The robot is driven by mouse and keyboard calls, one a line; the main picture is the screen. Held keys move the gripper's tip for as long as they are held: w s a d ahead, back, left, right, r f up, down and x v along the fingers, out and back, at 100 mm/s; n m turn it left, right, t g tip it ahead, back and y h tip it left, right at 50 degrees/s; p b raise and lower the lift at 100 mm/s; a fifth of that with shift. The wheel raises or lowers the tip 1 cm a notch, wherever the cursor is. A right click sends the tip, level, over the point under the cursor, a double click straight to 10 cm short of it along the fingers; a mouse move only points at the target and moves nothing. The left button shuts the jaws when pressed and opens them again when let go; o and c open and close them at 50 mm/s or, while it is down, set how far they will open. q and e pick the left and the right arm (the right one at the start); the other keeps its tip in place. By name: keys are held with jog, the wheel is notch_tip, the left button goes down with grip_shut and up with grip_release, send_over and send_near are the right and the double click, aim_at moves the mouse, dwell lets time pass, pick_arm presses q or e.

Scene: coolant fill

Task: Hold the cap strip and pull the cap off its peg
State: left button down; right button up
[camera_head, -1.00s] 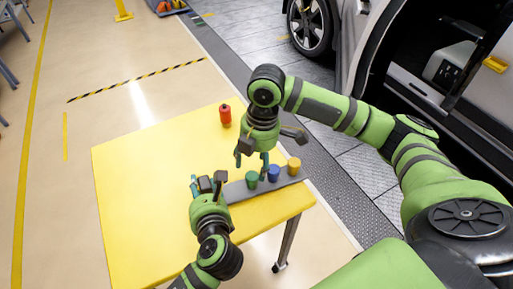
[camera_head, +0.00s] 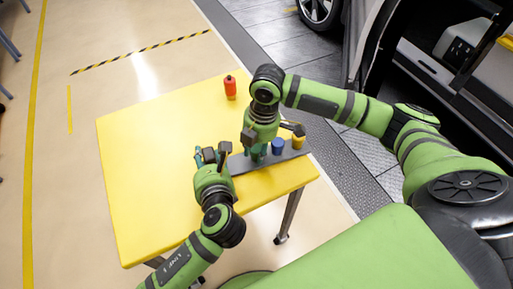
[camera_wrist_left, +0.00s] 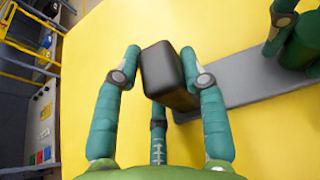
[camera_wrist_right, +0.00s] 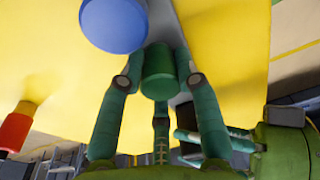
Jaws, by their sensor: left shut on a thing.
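A grey cap strip (camera_head: 240,164) lies on the yellow table and carries a green cap, a blue cap (camera_head: 278,145) and an orange-yellow cap (camera_head: 298,141). My left gripper (camera_head: 210,156) is shut on the dark block (camera_wrist_left: 168,75) at the strip's left end. My right gripper (camera_head: 256,152) reaches down over the green cap and mostly hides it in the head view. In the right wrist view the green cap (camera_wrist_right: 159,72) sits between the fingers, which look spread on either side of it. The peg under it is hidden.
The blue cap is close beside my right gripper. A vehicle stands at the upper right. The left part of the table is clear.

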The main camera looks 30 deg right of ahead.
aim_at(254, 148)
pick_arm(q)
jog(key=shift+f, duration=0.25)
pick_arm(e)
jog(key=shift+o, duration=0.9)
jog(key=shift+r, duration=0.35)
jog(key=shift+r, duration=2.45)
jog(key=shift+r, duration=0.15)
jog(key=shift+r, duration=1.9)
pick_arm(q)
jog(key=c, duration=0.8)
grip_release()
jog(key=shift+o, duration=0.8)
pick_arm(e)
jog(key=shift+f, duration=0.1)
pick_arm(q)
jog(key=shift+r, duration=0.1)
